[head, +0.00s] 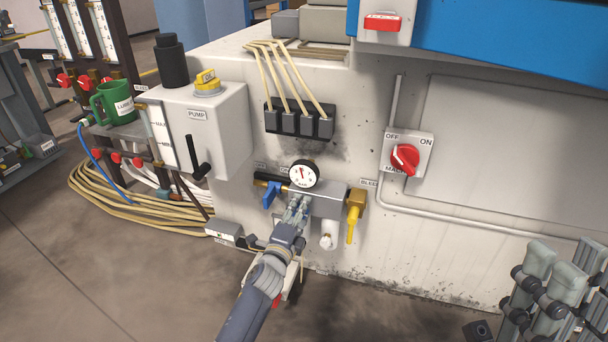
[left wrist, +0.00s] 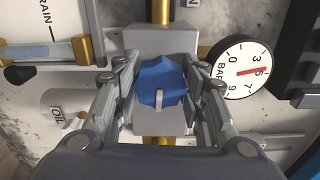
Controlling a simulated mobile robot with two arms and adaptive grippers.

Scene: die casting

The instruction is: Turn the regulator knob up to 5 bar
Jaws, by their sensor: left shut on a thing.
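The regulator knob (left wrist: 163,82) is blue and lobed, with a pale mark on its face. It sits between the fingers of my left gripper (left wrist: 160,90) in the left wrist view, and the gripper is shut on it. In the head view my left gripper (head: 297,212) reaches the regulator block (head: 322,203) and hides the knob. The pressure gauge (head: 303,174) stands above the block. In the left wrist view the gauge (left wrist: 239,70) is turned sideways and its red needle points at about 5. My right gripper (head: 550,290) shows only partly at the lower right; its opening is unclear.
A blue lever (head: 271,194) is left of the block, and a yellow-handled BLEED valve (head: 354,215) is right. A red rotary switch (head: 405,158) is farther right. The pump box (head: 200,125) and coiled hoses (head: 120,205) stand left. The floor in front is clear.

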